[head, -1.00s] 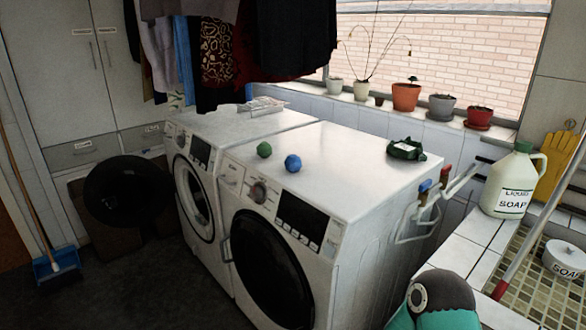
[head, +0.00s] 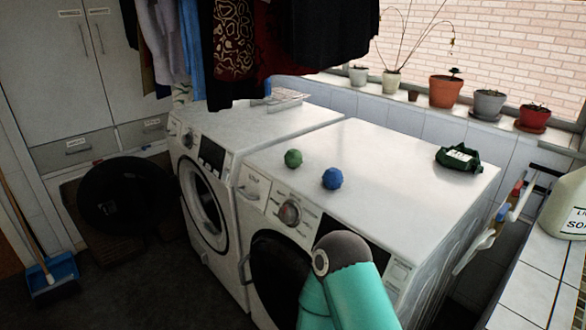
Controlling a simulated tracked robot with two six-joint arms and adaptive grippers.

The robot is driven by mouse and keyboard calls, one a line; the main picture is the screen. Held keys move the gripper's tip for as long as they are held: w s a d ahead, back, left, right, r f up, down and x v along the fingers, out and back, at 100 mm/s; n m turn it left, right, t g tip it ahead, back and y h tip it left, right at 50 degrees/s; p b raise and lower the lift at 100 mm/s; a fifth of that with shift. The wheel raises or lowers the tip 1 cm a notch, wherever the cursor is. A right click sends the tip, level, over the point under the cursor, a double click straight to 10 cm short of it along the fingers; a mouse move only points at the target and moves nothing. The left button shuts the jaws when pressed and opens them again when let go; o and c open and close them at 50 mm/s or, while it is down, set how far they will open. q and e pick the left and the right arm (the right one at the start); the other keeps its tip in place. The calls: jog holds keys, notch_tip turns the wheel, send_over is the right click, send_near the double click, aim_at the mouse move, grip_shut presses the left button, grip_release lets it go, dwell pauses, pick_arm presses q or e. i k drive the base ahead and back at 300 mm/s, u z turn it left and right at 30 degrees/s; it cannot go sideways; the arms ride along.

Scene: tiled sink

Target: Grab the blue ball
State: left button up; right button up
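The blue ball (head: 332,178) rests on the white top of the right washing machine (head: 390,165), near its front edge. A green ball (head: 293,158) sits to its left on the same top, a little apart. A teal and grey link of my own arm shows at the bottom, in front of the right machine and below the blue ball. Neither gripper's fingers show in the head view. Nothing touches the blue ball.
A dark green item (head: 458,158) lies at the back right of the machine top. A second washing machine (head: 200,185) stands to the left. Clothes (head: 235,50) hang above it. Potted plants (head: 446,91) line the sill. The middle of the right machine's top is clear.

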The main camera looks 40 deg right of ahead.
aim_at(332, 177)
jog(key=z, duration=0.15)
jog(key=i, duration=0.85)
jog(key=z, duration=0.6)
